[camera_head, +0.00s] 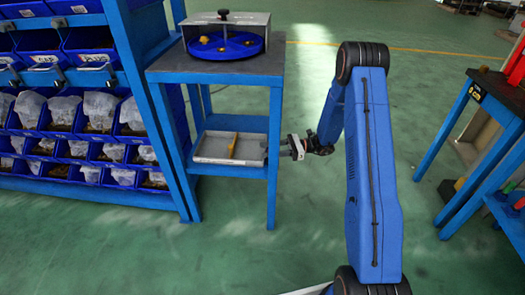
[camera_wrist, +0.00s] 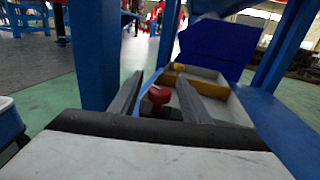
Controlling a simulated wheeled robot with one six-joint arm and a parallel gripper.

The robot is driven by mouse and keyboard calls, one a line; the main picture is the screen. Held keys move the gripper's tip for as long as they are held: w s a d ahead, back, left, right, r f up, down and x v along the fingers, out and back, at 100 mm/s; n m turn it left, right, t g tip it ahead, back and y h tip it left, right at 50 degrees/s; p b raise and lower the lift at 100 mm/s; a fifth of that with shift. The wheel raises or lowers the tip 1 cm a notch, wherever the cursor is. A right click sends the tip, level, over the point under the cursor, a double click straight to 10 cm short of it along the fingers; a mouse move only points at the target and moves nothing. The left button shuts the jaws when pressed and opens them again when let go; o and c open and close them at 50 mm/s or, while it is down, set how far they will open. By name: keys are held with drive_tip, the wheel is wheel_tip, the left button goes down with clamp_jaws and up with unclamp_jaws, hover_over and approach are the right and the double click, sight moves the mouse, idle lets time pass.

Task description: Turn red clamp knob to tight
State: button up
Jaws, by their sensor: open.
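The red clamp knob (camera_wrist: 159,95) shows in the wrist view as a small round red head, in front of the tray's near wall. My gripper (camera_wrist: 160,77) is open, with one dark finger to the left of the knob and one to the right. The knob appears between the fingers, with no clear contact; its depth relative to the fingertips is hard to tell. In the head view my gripper (camera_head: 287,147) is at the right side of the blue stand's lower shelf. I cannot make out the knob there.
A grey tray (camera_head: 201,157) with a yellow divider (camera_head: 233,146) sits on the lower shelf. A blue stand leg (camera_wrist: 95,50) rises close to my left finger. The top shelf (camera_head: 165,66) holds a box with a blue turntable (camera_head: 226,50).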

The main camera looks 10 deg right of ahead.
drive_tip(key=shift+w+a, duration=0.15)
drive_tip(key=shift+a, duration=1.1)
drive_tip(key=c, duration=1)
drive_tip(key=shift+c, duration=0.2)
drive_tip(key=shift+t, duration=0.3)
drive_tip(key=m+t, duration=0.1)
drive_tip(key=t, duration=0.1)
drive_tip(key=w+m+t+h, duration=0.1)
drive_tip(key=m+t, duration=0.1)
drive_tip(key=shift+d+t, duration=0.1)
drive_tip(key=shift+t, duration=0.2)
drive_tip(key=shift+w+d+m+t+h, duration=0.1)
drive_tip(key=shift+w+m+t+h, duration=0.1)
drive_tip(key=shift+m+t+h, duration=0.45)
drive_tip(key=shift+w+d+m+t+h, duration=0.15)
drive_tip(key=shift+m+t+h, duration=0.2)
drive_tip(key=shift+m+t, duration=0.55)
drive_tip(key=shift+t, duration=0.25)
